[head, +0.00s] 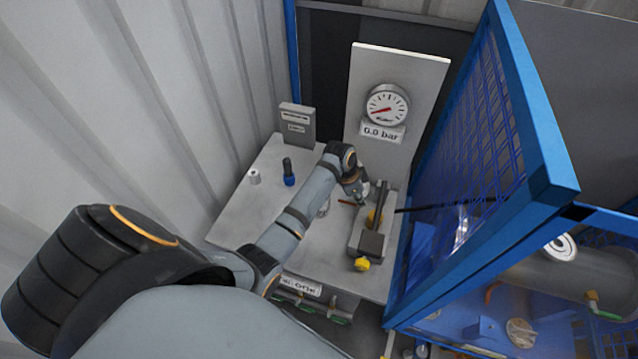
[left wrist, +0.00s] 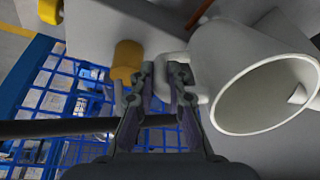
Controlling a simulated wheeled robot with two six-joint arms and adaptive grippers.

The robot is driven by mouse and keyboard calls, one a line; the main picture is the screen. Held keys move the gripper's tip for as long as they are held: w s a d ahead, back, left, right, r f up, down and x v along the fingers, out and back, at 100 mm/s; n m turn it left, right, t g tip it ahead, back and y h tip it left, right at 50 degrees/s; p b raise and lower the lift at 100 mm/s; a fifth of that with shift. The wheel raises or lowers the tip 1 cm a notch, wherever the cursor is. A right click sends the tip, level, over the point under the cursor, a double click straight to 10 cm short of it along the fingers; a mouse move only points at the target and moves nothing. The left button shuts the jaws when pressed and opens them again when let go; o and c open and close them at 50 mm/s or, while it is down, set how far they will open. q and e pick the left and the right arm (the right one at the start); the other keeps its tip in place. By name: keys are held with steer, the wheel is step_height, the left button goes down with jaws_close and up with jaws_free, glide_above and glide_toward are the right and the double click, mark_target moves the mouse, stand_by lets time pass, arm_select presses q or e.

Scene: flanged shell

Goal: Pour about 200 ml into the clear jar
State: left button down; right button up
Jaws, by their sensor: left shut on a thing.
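My left gripper (head: 362,194) is over the bench, beside a grey block device. In the left wrist view its two fingers (left wrist: 162,80) are closed on the pale handle of a white jug (left wrist: 205,45). The jug's wide round mouth faces the lower right of that view. Its inside looks pale, and I cannot tell whether it holds liquid. In the head view the jug is mostly hidden by the gripper and wrist. I cannot clearly make out the clear jar; a small pale round thing (head: 324,209) shows partly behind my left forearm. My right gripper is not in view.
The grey device (head: 369,244) with yellow knobs (head: 362,265) stands close right of the gripper. A gauge panel (head: 386,104) reading 0.0 bar rises behind. A blue mesh guard (head: 465,150) bounds the right. A small white cup (head: 254,177) and a blue-based dark item (head: 289,175) stand at left.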

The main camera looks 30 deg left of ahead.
arm_select(q)
steer(key=shift+w+d+r+g+y+p, duration=0.2)
steer(key=shift+d+r+y+p, duration=0.1)
steer(key=shift+r, duration=0.2)
steer(key=shift+w+d+r+g+y+p, duration=0.2)
steer(key=shift+r+p, duration=0.1)
steer(key=shift+r, duration=0.2)
steer(key=shift+w+d+r+g+y+p, duration=0.2)
steer(key=shift+g+y+p, duration=0.1)
steer(key=shift+g, duration=0.1)
steer(key=shift+w+d+r+g+y+p, duration=0.1)
steer(key=shift+w+r+g+y+p, duration=0.1)
steer(key=shift+r+p, duration=0.3)
steer(key=shift+w+r+g+y+p, duration=0.1)
steer(key=shift+r+y+p, duration=0.15)
steer(key=shift+r, duration=0.3)
steer(key=shift+d+r, duration=0.1)
steer(key=shift+r, duration=0.15)
steer(key=shift+w+d+r+g+y, duration=0.1)
steer(key=shift+r+g+y, duration=0.25)
steer(key=shift+r, duration=0.55)
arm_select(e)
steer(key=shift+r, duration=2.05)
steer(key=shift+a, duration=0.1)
